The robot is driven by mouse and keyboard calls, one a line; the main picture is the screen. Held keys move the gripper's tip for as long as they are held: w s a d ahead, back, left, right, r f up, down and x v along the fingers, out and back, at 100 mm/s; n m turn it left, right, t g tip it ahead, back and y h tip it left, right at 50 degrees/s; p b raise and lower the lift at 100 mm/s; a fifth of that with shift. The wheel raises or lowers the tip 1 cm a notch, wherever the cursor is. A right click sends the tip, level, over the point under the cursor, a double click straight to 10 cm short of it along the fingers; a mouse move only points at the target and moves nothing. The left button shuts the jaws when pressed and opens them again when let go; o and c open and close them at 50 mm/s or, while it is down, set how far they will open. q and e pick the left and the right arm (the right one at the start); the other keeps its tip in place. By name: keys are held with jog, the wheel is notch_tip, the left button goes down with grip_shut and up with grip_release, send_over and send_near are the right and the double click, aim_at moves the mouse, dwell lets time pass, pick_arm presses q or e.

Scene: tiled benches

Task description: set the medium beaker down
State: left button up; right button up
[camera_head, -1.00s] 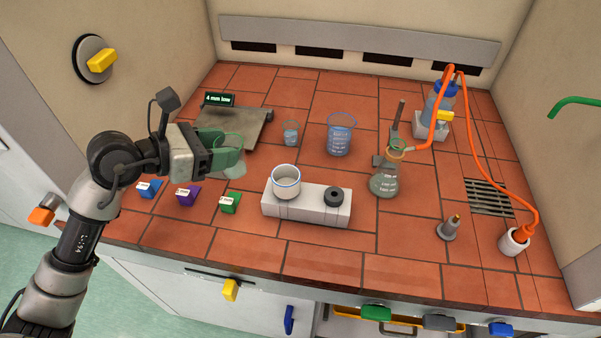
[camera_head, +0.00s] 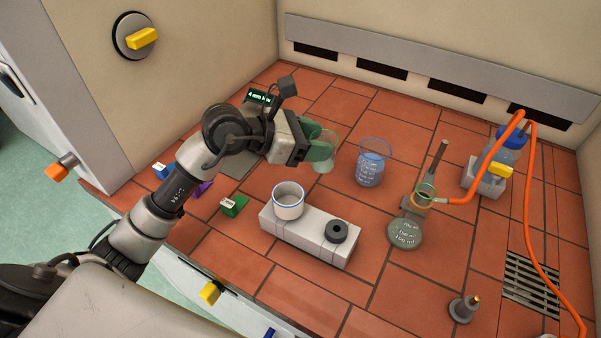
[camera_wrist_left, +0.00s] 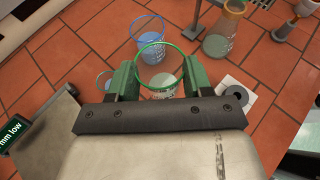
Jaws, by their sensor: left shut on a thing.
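My left gripper (camera_head: 318,150) is shut on a clear beaker with a green rim, the medium beaker (camera_head: 325,166). The beaker is roughly upright between the green fingers, left of the large blue-rimmed beaker (camera_head: 370,170). In the left wrist view, the medium beaker (camera_wrist_left: 160,82) sits between the fingers (camera_wrist_left: 158,78) with tiles below it. I cannot tell whether its base touches the bench. A small blue-rimmed beaker (camera_wrist_left: 103,80) shows beside the left finger in the wrist view; the arm hides it in the head view. My right gripper is not in view.
A white block (camera_head: 305,236) with a white pot (camera_head: 288,202) and a dark ring (camera_head: 336,232) stands in front. A flask (camera_head: 405,232) with an orange hose is to the right. The balance's display (camera_head: 260,96) is behind my arm.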

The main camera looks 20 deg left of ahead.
pick_arm(q)
jog(key=a+f+p, duration=0.1)
jog(key=a+f, duration=0.2)
jog(key=w+a+f, duration=0.1)
jog(key=a+f, duration=0.2)
jog(key=a, duration=0.1)
jog(key=w+a+f+p, duration=0.1)
jog(key=a+f, duration=0.3)
jog(key=shift+p, duration=0.3)
jog(key=shift+f, duration=0.3)
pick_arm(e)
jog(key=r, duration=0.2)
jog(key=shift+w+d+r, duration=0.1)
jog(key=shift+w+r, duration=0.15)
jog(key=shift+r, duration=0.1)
pick_arm(q)
jog(key=shift+f, duration=0.2)
jog(key=o, duration=1.1)
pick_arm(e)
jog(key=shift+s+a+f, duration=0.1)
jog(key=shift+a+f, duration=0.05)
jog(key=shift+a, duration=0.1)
